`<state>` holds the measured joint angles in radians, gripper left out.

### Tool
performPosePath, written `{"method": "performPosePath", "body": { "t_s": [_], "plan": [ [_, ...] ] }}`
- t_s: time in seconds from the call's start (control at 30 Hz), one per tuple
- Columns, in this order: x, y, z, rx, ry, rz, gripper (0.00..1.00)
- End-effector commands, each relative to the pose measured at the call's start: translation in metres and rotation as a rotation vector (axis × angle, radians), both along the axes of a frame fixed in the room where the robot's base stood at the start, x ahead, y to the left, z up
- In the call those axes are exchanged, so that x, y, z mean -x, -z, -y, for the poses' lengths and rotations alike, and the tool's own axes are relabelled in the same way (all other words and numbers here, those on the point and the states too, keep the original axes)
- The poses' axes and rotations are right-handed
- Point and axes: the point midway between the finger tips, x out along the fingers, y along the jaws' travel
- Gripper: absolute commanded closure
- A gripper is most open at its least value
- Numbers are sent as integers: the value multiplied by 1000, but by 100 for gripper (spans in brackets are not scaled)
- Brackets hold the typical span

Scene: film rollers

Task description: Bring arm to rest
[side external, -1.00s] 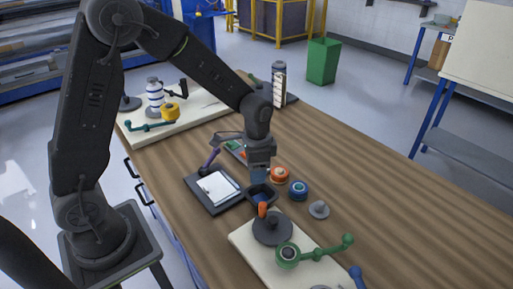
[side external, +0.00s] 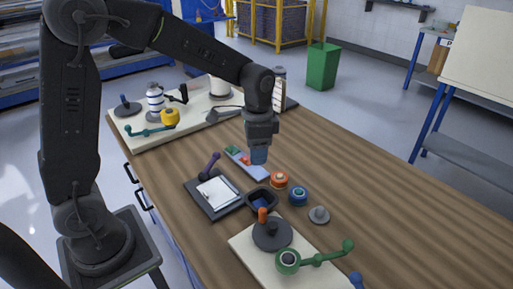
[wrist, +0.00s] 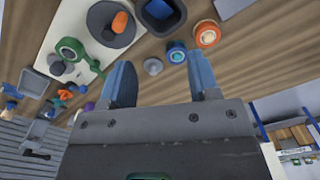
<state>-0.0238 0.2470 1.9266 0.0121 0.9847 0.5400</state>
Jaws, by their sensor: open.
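My gripper (side external: 258,156) hangs over the middle of the wooden table, above the small tools and rollers. In the wrist view its two blue fingers (wrist: 162,85) stand wide apart with nothing between them. Below and in front of it are an orange roller (side external: 279,179), a blue roller (side external: 298,195) and a small grey knob piece (side external: 319,214). A dark open bin (side external: 248,205) sits beside them. In the side view the fingers overlap each other, so their gap is hidden there.
A cream board (side external: 250,254) at the front holds a dark disc with an orange peg (side external: 262,215) and a green crank (side external: 320,258). A clipboard (side external: 217,190) lies to the left. A second cream board (side external: 140,145) with more fixtures stands at the back. The table's right side is clear.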

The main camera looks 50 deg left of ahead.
Motion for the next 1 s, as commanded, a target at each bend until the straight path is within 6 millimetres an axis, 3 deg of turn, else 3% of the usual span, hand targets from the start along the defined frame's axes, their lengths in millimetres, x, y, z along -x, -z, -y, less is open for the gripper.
{"method": "performPosePath", "body": {
  "t_s": [0.13,0.27,0.4,0.6,0.8,1.0],
  "plan": [
    [2,-4,0,0,-7,9,44],
    [17,-25,2,0,-54,61,44],
    [51,-59,4,10,-152,162,44],
    [109,-91,8,47,-308,311,44],
    [156,-101,10,98,-439,435,44],
    [177,-100,11,130,-504,494,44]
  ]
}}
